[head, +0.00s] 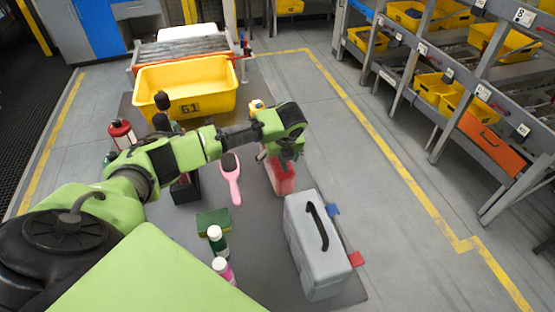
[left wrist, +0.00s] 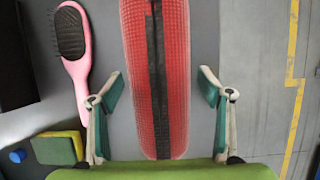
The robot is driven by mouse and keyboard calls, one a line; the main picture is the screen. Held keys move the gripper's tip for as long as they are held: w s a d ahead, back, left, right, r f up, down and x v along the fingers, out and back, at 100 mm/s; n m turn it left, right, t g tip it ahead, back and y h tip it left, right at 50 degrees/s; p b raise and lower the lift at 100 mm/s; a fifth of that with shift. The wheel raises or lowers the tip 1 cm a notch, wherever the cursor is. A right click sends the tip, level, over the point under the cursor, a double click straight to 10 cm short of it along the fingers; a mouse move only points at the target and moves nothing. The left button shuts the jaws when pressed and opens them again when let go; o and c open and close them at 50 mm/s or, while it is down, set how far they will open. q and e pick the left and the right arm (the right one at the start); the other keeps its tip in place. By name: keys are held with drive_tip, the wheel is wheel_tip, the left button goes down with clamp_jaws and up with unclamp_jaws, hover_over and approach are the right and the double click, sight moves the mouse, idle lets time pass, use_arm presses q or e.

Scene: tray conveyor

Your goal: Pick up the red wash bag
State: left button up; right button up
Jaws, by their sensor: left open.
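The red wash bag (head: 281,180) lies on the dark mat in the head view, partly hidden under my left gripper (head: 279,157). In the left wrist view the bag (left wrist: 136,75) is a long red mesh shape with a black zip strip down its middle. My left gripper (left wrist: 160,88) is open above it, with one teal finger on each side of the bag. There is a gap between each finger and the bag. The right gripper does not show.
A pink hairbrush (head: 231,179) lies left of the bag, and a grey case (head: 304,257) stands to its lower right. A sponge (head: 213,221) and small bottles (head: 217,241) are nearer. A yellow bin (head: 187,82) is at the back.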

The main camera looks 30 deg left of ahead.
use_arm(q)
drive_tip(key=shift+x, duration=0.85)
drive_tip(key=shift+r, duration=0.1)
drive_tip(key=c, duration=1.5)
drive_tip(key=shift+w, duration=0.1)
drive_tip(key=shift+c, duration=0.2)
drive_tip(key=shift+r, duration=0.1)
